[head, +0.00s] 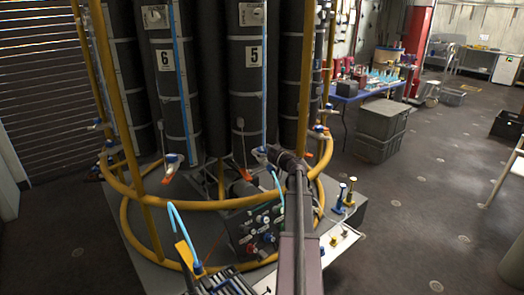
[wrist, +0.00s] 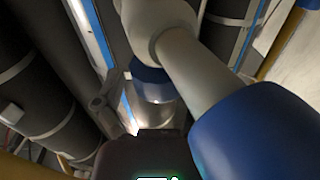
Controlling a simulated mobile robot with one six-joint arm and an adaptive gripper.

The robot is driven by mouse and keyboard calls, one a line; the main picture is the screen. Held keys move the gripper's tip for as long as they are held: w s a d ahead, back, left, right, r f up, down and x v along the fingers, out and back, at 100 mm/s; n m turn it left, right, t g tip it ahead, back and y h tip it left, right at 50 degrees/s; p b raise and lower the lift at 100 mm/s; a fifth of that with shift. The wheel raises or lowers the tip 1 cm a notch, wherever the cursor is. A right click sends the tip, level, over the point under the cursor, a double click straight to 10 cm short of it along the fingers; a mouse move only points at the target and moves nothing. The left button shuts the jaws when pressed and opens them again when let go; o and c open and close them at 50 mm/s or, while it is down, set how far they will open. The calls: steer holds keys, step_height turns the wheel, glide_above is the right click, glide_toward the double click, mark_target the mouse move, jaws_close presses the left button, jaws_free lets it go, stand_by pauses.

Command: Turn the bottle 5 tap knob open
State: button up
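Bottle 5 (head: 254,60) is a tall dark cylinder with a white label 5, upright in the rosette frame. Low on its right, a small white and blue fitting (head: 261,154) shows beside the dark end of my arm. A small orange part (head: 247,178) hangs below bottle 5; I cannot tell which part is the knob. My gripper (head: 281,158) is at this fitting; its fingers cannot be made out. In the wrist view, a large pale grey and blue part (wrist: 240,125) fills the right; I cannot tell if it is tap or arm. Contact is unclear.
Bottle 6 (head: 165,62) stands to the left with a similar blue and white fitting (head: 172,158). Yellow rings (head: 210,205) encircle the bottles. A dark panel with several knobs (head: 262,232) sits below. Stacked grey crates (head: 381,128) stand to the right, with open floor nearby.

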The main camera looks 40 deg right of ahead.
steer(key=c, duration=0.8)
steer(key=shift+d+n+y, duration=0.15)
steer(key=shift+n+y, duration=0.15)
steer(key=shift+y, duration=0.5)
steer(key=shift+n+y, duration=0.7)
steer(key=shift+y, duration=0.1)
steer(key=o, duration=1.1)
steer(key=shift+o, duration=0.2)
